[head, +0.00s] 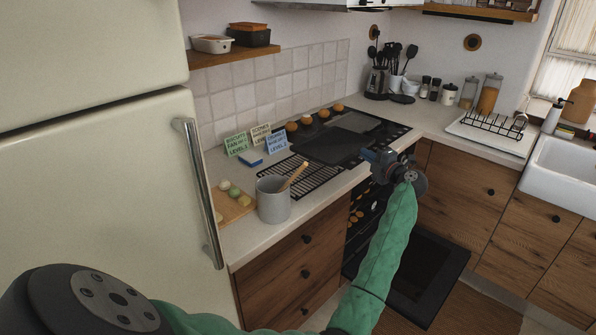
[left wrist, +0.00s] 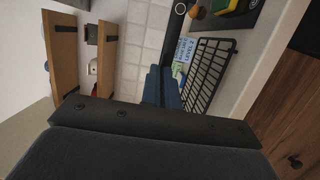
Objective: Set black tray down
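The black tray (head: 330,144) is a dark flat sheet over the hob in the head view, level or nearly so. My left gripper (head: 370,155) reaches up from below, and its blue fingers are at the tray's right end. My right gripper is out of view.
A wire rack (head: 314,178), several label cards (head: 277,142) and a grey crock (head: 273,200) stand on the counter left of the hob. The oven door (head: 428,275) hangs open below. Wooden drawers (head: 465,180) and a white sink (head: 560,172) lie to the right.

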